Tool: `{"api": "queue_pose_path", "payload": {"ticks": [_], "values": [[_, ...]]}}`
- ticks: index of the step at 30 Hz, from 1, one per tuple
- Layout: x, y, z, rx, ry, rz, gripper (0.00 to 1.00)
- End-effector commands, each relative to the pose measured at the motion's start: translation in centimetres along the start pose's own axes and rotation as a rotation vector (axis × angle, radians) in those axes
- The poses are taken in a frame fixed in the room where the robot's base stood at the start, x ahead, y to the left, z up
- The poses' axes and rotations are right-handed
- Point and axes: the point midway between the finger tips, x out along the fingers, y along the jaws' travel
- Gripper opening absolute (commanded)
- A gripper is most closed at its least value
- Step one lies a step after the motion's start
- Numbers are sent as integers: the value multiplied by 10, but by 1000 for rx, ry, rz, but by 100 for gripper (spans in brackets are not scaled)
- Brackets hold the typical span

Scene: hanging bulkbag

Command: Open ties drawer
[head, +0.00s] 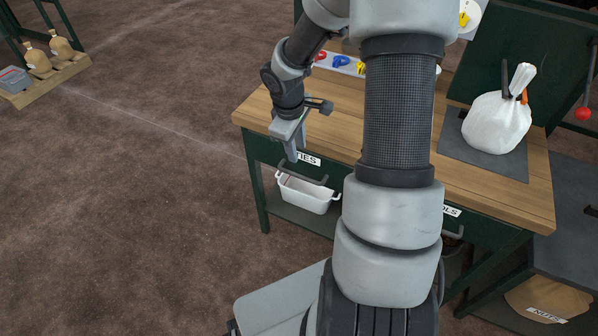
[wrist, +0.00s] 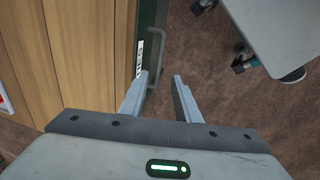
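The ties drawer (head: 265,150) has a dark green front under the wooden bench top, with a white label reading TIES, partly hidden in the head view. It looks closed. Its grey bar handle (head: 304,174) is below the label; the handle also shows in the wrist view (wrist: 157,57). My gripper (head: 291,156) is at the drawer front, near the handle's left end in the head view. In the wrist view my gripper (wrist: 160,76) is open and empty, its fingers apart. The handle lies just beyond the fingertips, in line with the gap; contact cannot be told.
A white bin (head: 306,194) sits on the lower shelf under the drawer. A white bag (head: 497,122) stands on a dark mat on the bench (head: 450,176). A pallet (head: 45,83) with sacks is at far left. The floor left of the bench is clear.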

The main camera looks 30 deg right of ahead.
Motion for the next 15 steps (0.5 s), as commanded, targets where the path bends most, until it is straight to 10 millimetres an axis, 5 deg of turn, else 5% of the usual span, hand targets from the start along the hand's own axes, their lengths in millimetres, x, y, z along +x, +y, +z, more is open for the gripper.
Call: {"api": "queue_pose_path", "payload": {"ticks": [15], "values": [[112,-2,-1,-1,0,-2,30]]}}
